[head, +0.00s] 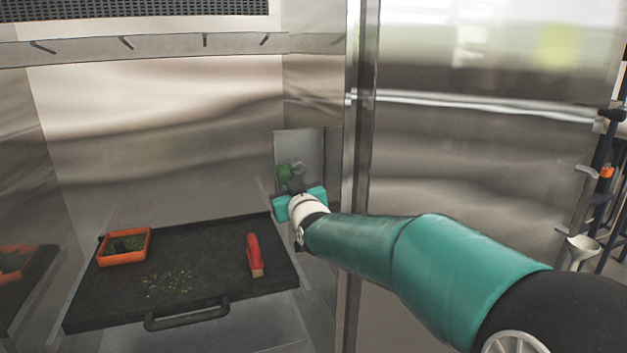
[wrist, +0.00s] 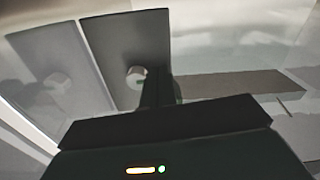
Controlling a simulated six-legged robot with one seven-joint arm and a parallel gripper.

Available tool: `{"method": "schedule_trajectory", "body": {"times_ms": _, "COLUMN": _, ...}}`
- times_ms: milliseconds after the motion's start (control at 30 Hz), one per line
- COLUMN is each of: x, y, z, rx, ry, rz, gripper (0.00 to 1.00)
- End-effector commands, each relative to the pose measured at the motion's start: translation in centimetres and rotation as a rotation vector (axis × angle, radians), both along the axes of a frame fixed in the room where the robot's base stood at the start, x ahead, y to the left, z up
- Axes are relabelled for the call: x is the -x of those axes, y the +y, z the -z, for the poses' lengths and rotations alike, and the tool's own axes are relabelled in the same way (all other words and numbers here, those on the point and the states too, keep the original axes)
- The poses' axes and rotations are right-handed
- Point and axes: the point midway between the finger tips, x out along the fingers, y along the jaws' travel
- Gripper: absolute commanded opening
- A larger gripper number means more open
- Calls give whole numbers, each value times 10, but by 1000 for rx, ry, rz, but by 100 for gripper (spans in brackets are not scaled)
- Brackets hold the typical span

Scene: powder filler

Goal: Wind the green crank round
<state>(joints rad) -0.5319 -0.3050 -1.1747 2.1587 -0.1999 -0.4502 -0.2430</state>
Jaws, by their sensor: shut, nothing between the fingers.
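The green crank (head: 284,173) is on a grey plate (head: 310,146) at the right side of the metal booth, in the head view. My gripper (head: 294,186) is right at the crank and hides part of it. In the wrist view my gripper (wrist: 160,88) is in front of the grey plate (wrist: 122,40), and a pale round knob or hub (wrist: 137,74) shows just left of the fingers. The fingers are shut with nothing seen between them. I cannot tell whether they touch the crank.
A black tray (head: 200,262) with a front handle (head: 187,314) lies left of my gripper. On it are an orange box (head: 124,257), scattered green crumbs (head: 168,284) and a red-handled brush (head: 254,254). A metal door post (head: 356,200) stands close to my arm.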

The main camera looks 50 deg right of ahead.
Motion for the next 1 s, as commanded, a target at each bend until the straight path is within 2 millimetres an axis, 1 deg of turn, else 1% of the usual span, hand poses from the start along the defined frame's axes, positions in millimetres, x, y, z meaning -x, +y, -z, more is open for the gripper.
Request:
{"method": "schedule_trajectory", "body": {"times_ms": 233, "x": -3, "y": 4, "z": -15, "rx": 2, "ry": -1, "rz": 1, "gripper": 0}}
{"method": "schedule_trajectory", "body": {"times_ms": 467, "x": -3, "y": 5, "z": -16, "rx": 1, "ry": -1, "rz": 0, "gripper": 0}}
{"method": "schedule_trajectory", "body": {"times_ms": 667, "x": -3, "y": 5, "z": -30, "rx": 2, "ry": -3, "rz": 2, "gripper": 0}}
{"method": "schedule_trajectory", "body": {"times_ms": 900, "x": -4, "y": 6, "z": -32, "rx": 3, "ry": -3, "rz": -3, "gripper": 0}}
{"method": "schedule_trajectory", "body": {"times_ms": 1000, "x": -4, "y": 6, "z": -39, "rx": 5, "ry": -4, "rz": -3, "gripper": 0}}
